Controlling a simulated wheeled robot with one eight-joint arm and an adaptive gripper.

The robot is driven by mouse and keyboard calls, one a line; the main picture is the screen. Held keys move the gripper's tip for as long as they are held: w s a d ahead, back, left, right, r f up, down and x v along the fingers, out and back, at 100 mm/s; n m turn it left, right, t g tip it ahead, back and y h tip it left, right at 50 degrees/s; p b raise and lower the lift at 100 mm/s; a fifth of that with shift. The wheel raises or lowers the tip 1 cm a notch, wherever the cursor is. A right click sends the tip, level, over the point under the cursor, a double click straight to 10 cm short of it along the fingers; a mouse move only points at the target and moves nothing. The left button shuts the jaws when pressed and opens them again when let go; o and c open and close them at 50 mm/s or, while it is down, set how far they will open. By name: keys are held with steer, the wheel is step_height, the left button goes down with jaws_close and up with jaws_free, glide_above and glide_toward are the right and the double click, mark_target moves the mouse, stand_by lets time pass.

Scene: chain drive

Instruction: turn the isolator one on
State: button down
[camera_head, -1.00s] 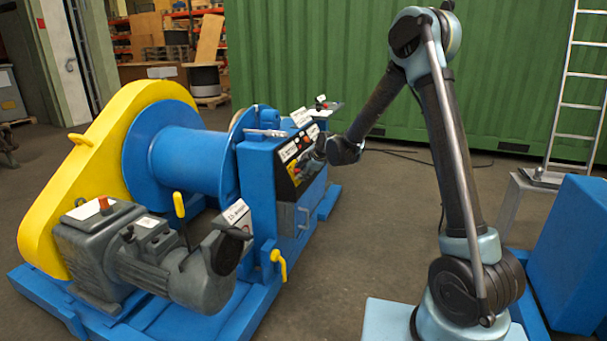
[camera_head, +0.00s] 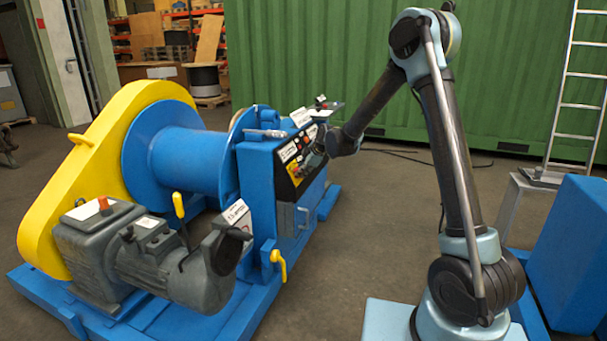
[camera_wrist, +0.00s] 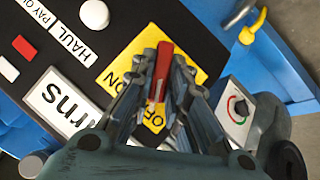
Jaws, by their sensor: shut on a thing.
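The isolator has a red handle (camera_wrist: 160,68) on a yellow plate (camera_wrist: 120,65) with ON and OFF lettering, on a black control panel. In the wrist view, my gripper (camera_wrist: 157,78) has its grey fingers on both sides of the red handle and is shut on it. The handle runs nearly up and down the picture, its lower end near the OFF lettering. The fingers hide part of the plate and lettering. In the head view, my gripper (camera_head: 314,157) is at the sloped panel on the blue cabinet (camera_head: 262,185), and the handle is too small to make out.
A white label (camera_wrist: 60,100), a red button (camera_wrist: 24,47) and a white knob (camera_wrist: 94,14) sit beside the yellow plate. Open floor (camera_head: 350,260) lies between the winch machine and my base.

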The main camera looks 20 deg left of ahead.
steer(key=m+g, duration=0.2)
steer(key=shift+w+m, duration=0.25)
steer(key=shift+m, duration=0.15)
steer(key=m+g, duration=0.2)
steer(key=m, duration=0.1)
steer(key=shift+w+r+g, duration=0.1)
steer(key=shift+w+g, duration=0.2)
steer(key=m+g, duration=0.2)
steer(key=shift+w+m, duration=0.25)
steer(key=shift+m, duration=0.05)
steer(key=shift+w+d+f+m+g+y, duration=0.1)
steer(key=shift+m+g+y, duration=0.25)
steer(key=shift+m, duration=0.3)
steer(key=shift+w+f+m+g+y, duration=0.1)
steer(key=shift+m+g+y, duration=0.15)
steer(key=shift+m+g, duration=0.3)
steer(key=c, duration=1.6)
jaws_free()
steer(key=shift+s, duration=0.1)
steer(key=shift+o, duration=0.2)
steer(key=shift+d, duration=0.1)
steer(key=v, duration=1.2)
